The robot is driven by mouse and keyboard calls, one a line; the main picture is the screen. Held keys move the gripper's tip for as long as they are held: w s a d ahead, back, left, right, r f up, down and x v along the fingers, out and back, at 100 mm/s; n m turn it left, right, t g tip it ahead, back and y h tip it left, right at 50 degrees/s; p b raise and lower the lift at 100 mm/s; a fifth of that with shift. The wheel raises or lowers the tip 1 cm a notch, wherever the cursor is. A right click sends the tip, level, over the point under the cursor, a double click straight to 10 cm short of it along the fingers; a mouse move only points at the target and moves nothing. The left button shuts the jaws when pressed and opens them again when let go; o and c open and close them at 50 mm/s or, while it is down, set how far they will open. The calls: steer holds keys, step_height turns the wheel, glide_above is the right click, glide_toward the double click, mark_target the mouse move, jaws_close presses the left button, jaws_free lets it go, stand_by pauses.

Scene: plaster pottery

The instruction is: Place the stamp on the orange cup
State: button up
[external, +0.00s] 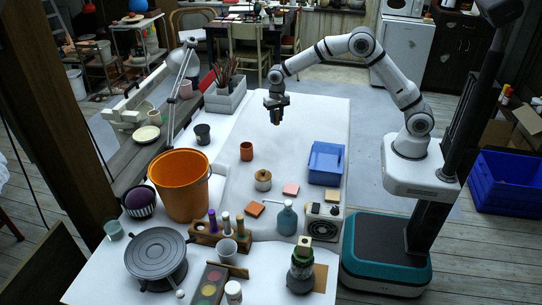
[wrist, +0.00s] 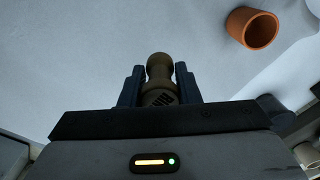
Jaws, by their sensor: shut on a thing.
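My gripper (external: 276,103) is shut on the stamp (external: 275,117), a small wooden piece with a rounded knob, held above the far part of the white table. In the wrist view the stamp (wrist: 159,82) sits between the two dark fingers of my gripper (wrist: 160,88). The orange cup (external: 246,151) stands upright on the table, left of and nearer the camera than my gripper in the external view. In the wrist view the orange cup (wrist: 252,28) is at the upper right, apart from the stamp.
A large orange bucket (external: 181,187) stands at the left, with a dark grey cup (external: 203,134) behind it. The table (external: 300,125) around my gripper is clear.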

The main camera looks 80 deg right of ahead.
step_height(320, 180, up, 4)
steer(key=f+n+p, duration=0.1)
glide_above(246, 145)
step_height(246, 145, down, 9)
steer(key=shift+s+f+p, duration=0.1)
steer(key=shift+f+p, duration=0.1)
steer(key=shift+p, duration=1.05)
steer(key=shift+a+f, duration=0.1)
steer(key=o, duration=0.9)
steer(key=shift+o, duration=0.2)
